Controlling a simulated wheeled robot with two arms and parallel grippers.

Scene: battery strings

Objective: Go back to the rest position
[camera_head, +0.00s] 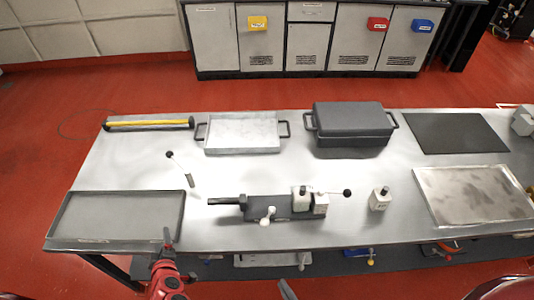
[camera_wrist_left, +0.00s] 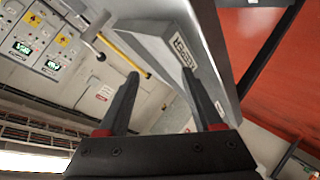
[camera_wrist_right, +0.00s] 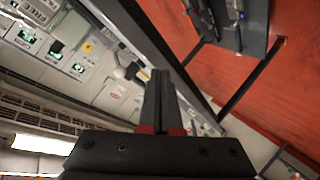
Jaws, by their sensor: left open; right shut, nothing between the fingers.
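My left gripper (camera_head: 168,244) is at the front left of the table, in front of the grey tray (camera_head: 120,216). In the left wrist view its two fingers (camera_wrist_left: 165,85) are apart with nothing between them, close to a labelled grey edge. My right gripper (camera_head: 287,290) shows only as a dark tip at the bottom of the head view, in front of the table. In the right wrist view its fingers (camera_wrist_right: 160,85) are together and empty. Most of both arms is out of the head view.
On the metal table (camera_head: 240,178) stand a clamp-like fixture (camera_head: 282,207), a small white block (camera_head: 380,199), a dark case (camera_head: 350,122), a light tray (camera_head: 242,132) and a metal plate (camera_head: 474,194). A lower shelf (camera_head: 320,262) holds tools. Red floor lies beyond.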

